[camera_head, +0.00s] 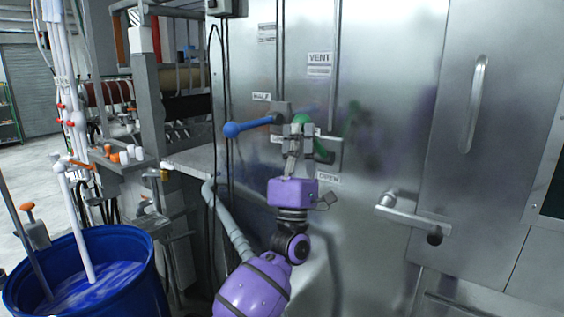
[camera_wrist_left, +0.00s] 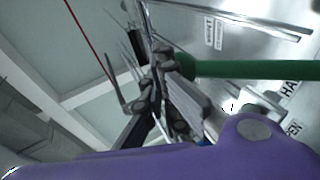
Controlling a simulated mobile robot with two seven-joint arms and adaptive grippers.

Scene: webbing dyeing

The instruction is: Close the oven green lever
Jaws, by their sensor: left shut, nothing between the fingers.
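The green lever's round knob (camera_head: 301,119) shows just above my left gripper (camera_head: 297,131) on the steel oven front. A darker green part (camera_head: 323,153) shows to the lower right of the fingers, and the stretch between is hidden behind them. In the left wrist view the green lever (camera_wrist_left: 255,69) runs across to the right from its knob, just beyond the fingers (camera_wrist_left: 172,88). My left gripper is shut with nothing held, pointing up, close to the lever. I cannot tell whether it touches it. My right gripper is not in view.
A blue lever (camera_head: 252,126) sticks out left of the green one. A door handle (camera_head: 410,213) and a tall grip bar (camera_head: 475,104) are at the right. A blue barrel (camera_head: 135,271) of dye stands at the lower left, beside a machine with rollers (camera_head: 183,78).

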